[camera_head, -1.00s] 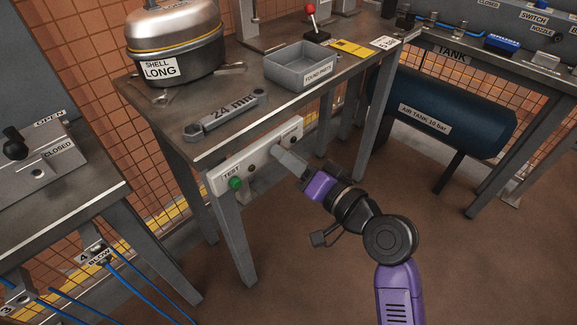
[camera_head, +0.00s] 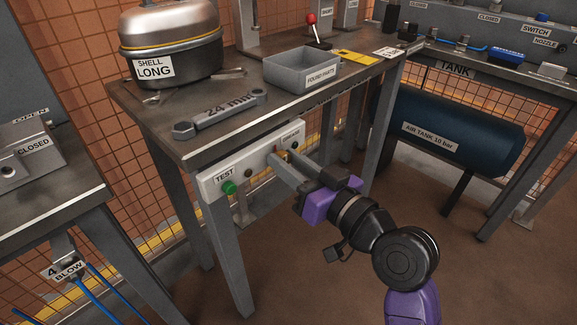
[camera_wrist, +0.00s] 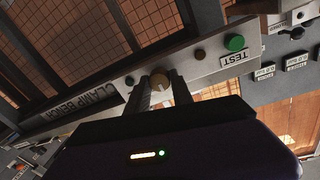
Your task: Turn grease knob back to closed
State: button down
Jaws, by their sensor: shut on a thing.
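My gripper (camera_head: 281,158) reaches the front panel (camera_head: 209,186) under the edge of the clamp bench. In the wrist view its two fingers sit on either side of a tan knob (camera_wrist: 160,84) and are shut on it. In the head view the fingers mostly hide this knob. A small label (camera_head: 291,138) is on the panel above the fingers, too small to read, so I cannot confirm that this is the grease knob. The green TEST button (camera_head: 229,187) is at the panel's left end, with a small dark round part (camera_head: 248,173) between it and my gripper.
The bench top (camera_head: 150,112) above my gripper holds a LONG shell (camera_head: 172,50), a 24 mm wrench (camera_head: 220,114) and a grey tray (camera_head: 300,72). A bench leg (camera_head: 229,255) stands below the panel. The air tank (camera_head: 450,133) is to the right. The floor in front is clear.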

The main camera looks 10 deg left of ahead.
jog(key=shift+f, duration=0.1)
dwell(0.3)
jog(key=c, duration=1.1)
grip_release()
jog(key=shift+d, duration=0.1)
jog(key=p+v, duration=0.1)
jog(key=v, duration=0.6)
jog(key=shift+s+d, duration=0.2)
jog(key=shift+s, duration=0.05)
